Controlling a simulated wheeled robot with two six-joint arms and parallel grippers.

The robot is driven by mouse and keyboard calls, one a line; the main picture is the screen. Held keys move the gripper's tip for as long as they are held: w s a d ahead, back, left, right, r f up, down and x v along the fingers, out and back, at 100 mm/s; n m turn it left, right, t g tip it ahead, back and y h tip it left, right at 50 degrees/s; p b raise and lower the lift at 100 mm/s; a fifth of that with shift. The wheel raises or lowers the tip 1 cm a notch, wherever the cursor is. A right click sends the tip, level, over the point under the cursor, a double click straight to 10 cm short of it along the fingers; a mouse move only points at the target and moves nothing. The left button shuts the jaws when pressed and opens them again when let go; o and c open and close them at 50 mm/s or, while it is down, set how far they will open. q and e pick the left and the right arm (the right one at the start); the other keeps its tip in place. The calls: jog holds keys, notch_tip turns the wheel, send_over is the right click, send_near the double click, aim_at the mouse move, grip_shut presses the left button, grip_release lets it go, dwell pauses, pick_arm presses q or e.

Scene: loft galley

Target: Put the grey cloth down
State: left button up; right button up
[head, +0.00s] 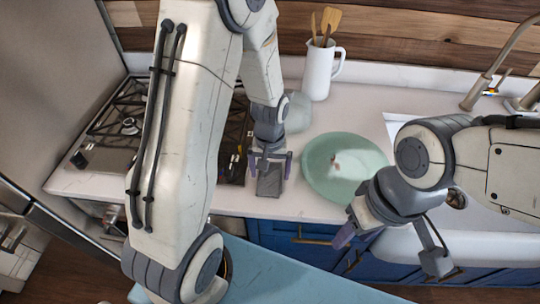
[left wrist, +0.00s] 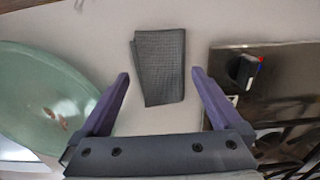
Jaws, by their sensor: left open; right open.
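The grey cloth (head: 270,181) lies folded flat on the white counter, between the stove and a green plate. It also shows in the left wrist view (left wrist: 161,68), just beyond the fingertips. My left gripper (head: 270,166) is open above the cloth's near side, and its fingers (left wrist: 161,85) are apart with nothing between them. The fingers do not appear to touch the cloth. My right gripper (head: 392,250) is open and empty, in front of the counter's edge near the sink.
The green plate (head: 325,180) with small reddish bits on it lies right of the cloth. The gas stove (head: 115,125) is to the left. A white jug (head: 318,70) with wooden utensils stands at the back. A tap (head: 485,85) is at the right.

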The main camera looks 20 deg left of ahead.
aim_at(272, 179)
pick_arm(q)
notch_tip(272, 179, up, 10)
jog(key=s+d+r+m, duration=0.2)
jog(key=s+d+m, duration=0.3)
jog(key=s, duration=0.4)
jog(key=s+d+r+m+h, duration=0.1)
jog(key=s+d+r+m, duration=0.2)
jog(key=s+d+m, duration=0.2)
jog(key=s+d, duration=0.2)
jog(key=s, duration=0.2)
jog(key=shift+d+r+m+b, duration=0.2)
jog(key=shift+m+b, duration=0.1)
jog(key=shift+b, duration=0.05)
pick_arm(e)
jog(key=shift+f, duration=0.45)
pick_arm(q)
jog(key=shift+w, duration=0.1)
pick_arm(e)
jog(key=shift+a, duration=0.1)
